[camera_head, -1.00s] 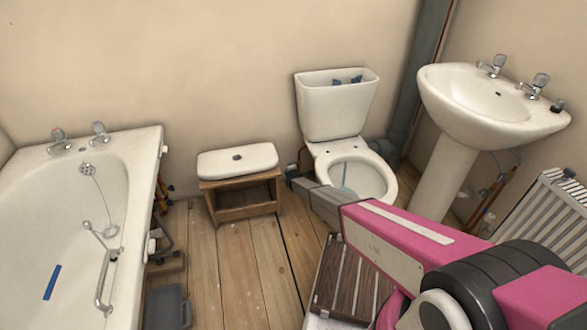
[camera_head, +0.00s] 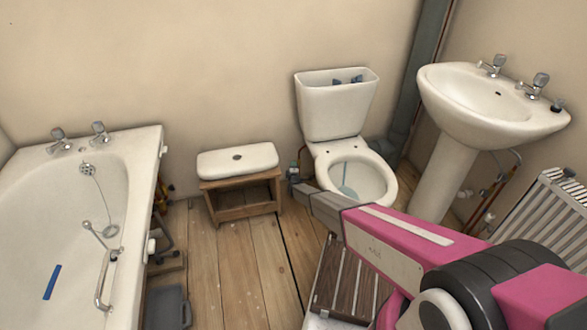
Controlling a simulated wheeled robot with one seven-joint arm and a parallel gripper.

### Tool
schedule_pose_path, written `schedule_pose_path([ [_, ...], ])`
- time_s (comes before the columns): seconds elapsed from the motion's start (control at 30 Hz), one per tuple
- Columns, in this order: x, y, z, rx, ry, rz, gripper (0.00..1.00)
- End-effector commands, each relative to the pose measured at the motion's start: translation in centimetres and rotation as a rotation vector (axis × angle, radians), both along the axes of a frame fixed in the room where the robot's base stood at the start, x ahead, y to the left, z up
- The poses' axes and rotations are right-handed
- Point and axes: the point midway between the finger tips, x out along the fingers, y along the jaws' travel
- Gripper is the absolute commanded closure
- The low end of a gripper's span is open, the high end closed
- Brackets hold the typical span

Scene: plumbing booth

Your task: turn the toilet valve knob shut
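The toilet (camera_head: 338,110) stands against the back wall, with its cistern open at the top and its seatless bowl (camera_head: 357,184) in front. My arm reaches in from the lower right across the front of the bowl. My gripper (camera_head: 293,176) is at the left of the bowl, low near the wall. A small fitting (camera_head: 293,167), probably the toilet valve knob, shows just above the gripper's tip. It is too small to make out its turn, and the gripper partly hides it. I cannot tell whether the fingers are open, shut or touching it.
A wooden stool (camera_head: 243,199) with the white cistern lid (camera_head: 237,159) on it stands left of the gripper. A bath (camera_head: 70,220) is at the left, a basin (camera_head: 490,105) and radiator (camera_head: 550,225) at the right. A slatted wooden mat (camera_head: 345,280) lies below my arm.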

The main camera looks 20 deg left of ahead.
Motion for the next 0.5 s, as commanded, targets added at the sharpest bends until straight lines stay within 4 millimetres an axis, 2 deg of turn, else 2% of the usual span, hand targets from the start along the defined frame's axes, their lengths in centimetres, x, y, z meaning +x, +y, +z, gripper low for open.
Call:
schedule_pose_path([
  [0.33, -0.2, 0.0, 0.0, -0.002, -0.001, 0.000, 0.56],
  [0.5, -1.3, -0.4, 0.1, -0.002, 0.000, 0.001, 0.56],
])
